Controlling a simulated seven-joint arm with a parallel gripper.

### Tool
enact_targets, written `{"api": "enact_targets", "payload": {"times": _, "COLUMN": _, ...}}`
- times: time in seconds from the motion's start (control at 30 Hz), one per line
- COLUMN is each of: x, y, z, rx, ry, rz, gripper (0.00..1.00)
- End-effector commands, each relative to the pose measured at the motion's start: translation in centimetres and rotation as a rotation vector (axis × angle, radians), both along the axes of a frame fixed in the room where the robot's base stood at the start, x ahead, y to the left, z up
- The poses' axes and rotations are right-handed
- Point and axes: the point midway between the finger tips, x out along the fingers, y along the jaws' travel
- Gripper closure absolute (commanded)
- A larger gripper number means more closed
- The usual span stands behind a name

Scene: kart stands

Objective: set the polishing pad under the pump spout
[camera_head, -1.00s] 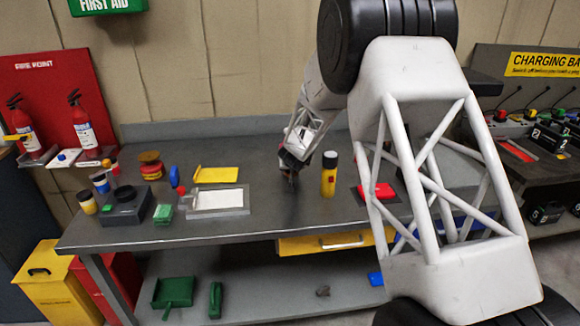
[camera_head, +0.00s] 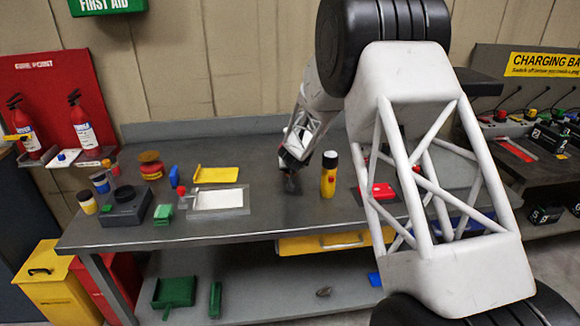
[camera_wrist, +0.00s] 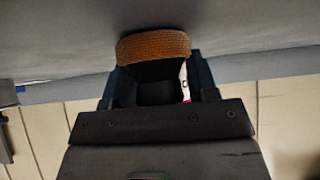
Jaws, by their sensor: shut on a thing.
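In the wrist view my gripper (camera_wrist: 155,78) is shut on a round pad with an orange-brown textured edge, the polishing pad (camera_wrist: 153,45). The pad's dark underside faces between the fingers. In the head view the held pad is too small and hidden to make out. I cannot pick out a pump spout for certain.
The yellow-and-black bottle (camera_head: 328,175) stands close right of my gripper. A white-topped tray (camera_head: 217,200) and a yellow dustpan-like tray (camera_head: 215,174) lie to the left. A red item (camera_head: 378,191) lies right.

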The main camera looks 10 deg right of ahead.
Motion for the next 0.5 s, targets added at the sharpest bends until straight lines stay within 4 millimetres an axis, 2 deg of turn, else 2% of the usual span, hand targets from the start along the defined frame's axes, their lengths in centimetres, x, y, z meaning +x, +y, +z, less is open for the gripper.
{"api": "enact_targets", "payload": {"times": 0.2, "x": -0.03, "y": 0.0, "z": -0.28, "rx": 0.0, "ry": 0.001, "rz": 0.0, "gripper": 0.74}}
{"api": "enact_targets", "payload": {"times": 0.23, "x": -0.03, "y": 0.0, "z": -0.3, "rx": 0.0, "ry": 0.001, "rz": 0.0, "gripper": 0.44}}
{"api": "enact_targets", "payload": {"times": 0.4, "x": -0.01, "y": 0.0, "z": -0.27, "rx": 0.0, "ry": 0.0, "rz": 0.0, "gripper": 0.21}}
{"api": "enact_targets", "payload": {"times": 0.5, "x": -0.01, "y": 0.0, "z": -0.26, "rx": 0.0, "ry": 0.0, "rz": 0.0, "gripper": 0.21}}
